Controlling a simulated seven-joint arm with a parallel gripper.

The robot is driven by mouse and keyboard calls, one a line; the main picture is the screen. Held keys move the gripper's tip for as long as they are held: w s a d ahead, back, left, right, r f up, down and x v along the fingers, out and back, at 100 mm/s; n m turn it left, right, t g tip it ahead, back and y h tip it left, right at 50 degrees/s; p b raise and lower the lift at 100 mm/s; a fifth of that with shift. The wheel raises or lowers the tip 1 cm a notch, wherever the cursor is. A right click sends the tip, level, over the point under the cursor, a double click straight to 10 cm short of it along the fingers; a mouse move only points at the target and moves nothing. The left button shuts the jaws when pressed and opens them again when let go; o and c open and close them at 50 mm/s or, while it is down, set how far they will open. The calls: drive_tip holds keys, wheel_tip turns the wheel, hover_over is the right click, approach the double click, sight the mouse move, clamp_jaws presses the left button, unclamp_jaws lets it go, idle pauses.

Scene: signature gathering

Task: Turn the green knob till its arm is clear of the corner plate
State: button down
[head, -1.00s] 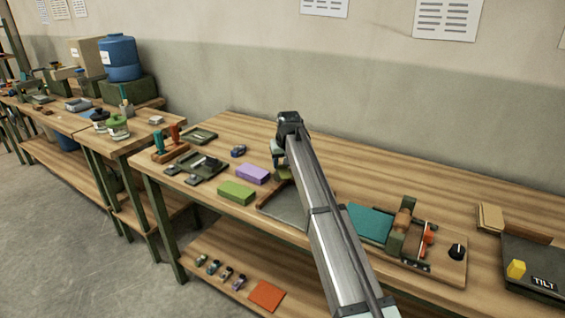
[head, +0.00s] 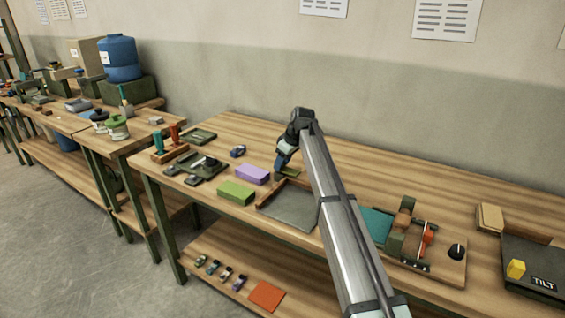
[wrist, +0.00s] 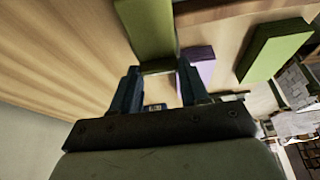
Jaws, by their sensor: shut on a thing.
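My gripper (head: 280,168) is low over the near bench, just right of the purple block and behind the grey corner tray. In the wrist view my gripper (wrist: 158,78) has its two blue fingers on either side of the end of an olive-green bar (wrist: 147,28), and is shut on it. The olive-green bar also shows beside the gripper in the head view (head: 291,172), partly hidden. I cannot make out a green knob with an arm, or tell whether this bar is part of one. The grey tray (head: 290,208) has a brown raised edge.
A purple block (head: 252,174) and a light green block (head: 236,191) lie left of the gripper. A board with a black knob (head: 457,251) and a TILT box with a yellow knob (head: 516,268) stand to the right.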

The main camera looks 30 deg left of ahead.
drive_tip(key=n+g, duration=0.2)
drive_tip(key=n, duration=0.3)
drive_tip(key=shift+w+n, duration=0.15)
drive_tip(key=shift+n, duration=0.15)
drive_tip(key=shift+n+g+h, duration=0.6)
drive_tip(key=shift+n+g, duration=0.1)
drive_tip(key=shift+n, duration=1.2)
drive_tip(key=c, duration=0.6)
unclamp_jaws()
drive_tip(key=shift+o, duration=0.2)
drive_tip(key=v, duration=1.3)
drive_tip(key=shift+r, duration=0.4)
drive_tip(key=shift+a, duration=0.15)
